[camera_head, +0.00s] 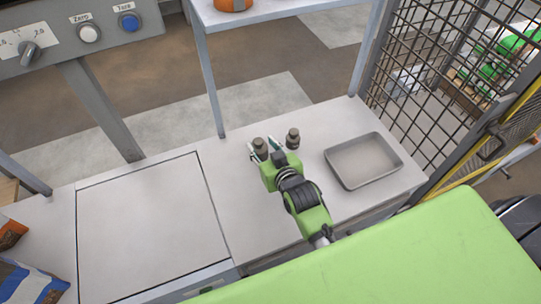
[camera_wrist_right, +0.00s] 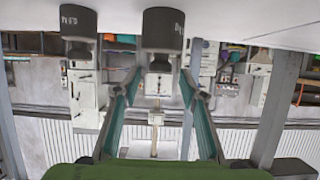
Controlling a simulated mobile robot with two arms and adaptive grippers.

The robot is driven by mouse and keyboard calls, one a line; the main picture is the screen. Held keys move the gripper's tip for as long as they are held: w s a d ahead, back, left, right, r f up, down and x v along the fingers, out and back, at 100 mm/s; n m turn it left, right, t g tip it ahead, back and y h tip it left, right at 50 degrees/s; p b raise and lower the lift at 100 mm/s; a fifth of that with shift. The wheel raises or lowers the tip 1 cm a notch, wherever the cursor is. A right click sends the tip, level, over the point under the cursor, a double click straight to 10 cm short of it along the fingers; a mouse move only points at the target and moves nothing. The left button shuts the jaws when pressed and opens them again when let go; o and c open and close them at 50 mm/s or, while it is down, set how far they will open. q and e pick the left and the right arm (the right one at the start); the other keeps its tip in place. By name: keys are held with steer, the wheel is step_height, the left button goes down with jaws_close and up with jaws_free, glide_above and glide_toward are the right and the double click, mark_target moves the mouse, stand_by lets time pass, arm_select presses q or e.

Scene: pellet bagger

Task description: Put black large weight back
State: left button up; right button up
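Two dark grey weights with narrower necks stand upright on the light worktop (camera_head: 240,215). The left weight (camera_head: 260,143) is at my right gripper (camera_head: 267,151); the other weight (camera_head: 293,137) stands just to its right, apart. In the right wrist view the scene is upside down: one weight (camera_wrist_right: 163,30) is centred ahead of my right gripper (camera_wrist_right: 160,80), its neck between the spread fingertips with gaps on both sides. The other weight (camera_wrist_right: 78,22) is outside the fingers. Labels are too small to read surely. My right gripper is open and empty. My left gripper is not in view.
A shallow grey metal tray (camera_head: 364,160) lies right of the weights. A square platform (camera_head: 150,232) is to the left, with bags (camera_head: 30,283) at its edge. A frame post (camera_head: 212,88) rises behind the worktop. A mesh fence (camera_head: 425,75) bounds the right.

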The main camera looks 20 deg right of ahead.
steer(key=v, duration=0.8)
steer(key=shift+s, duration=0.15)
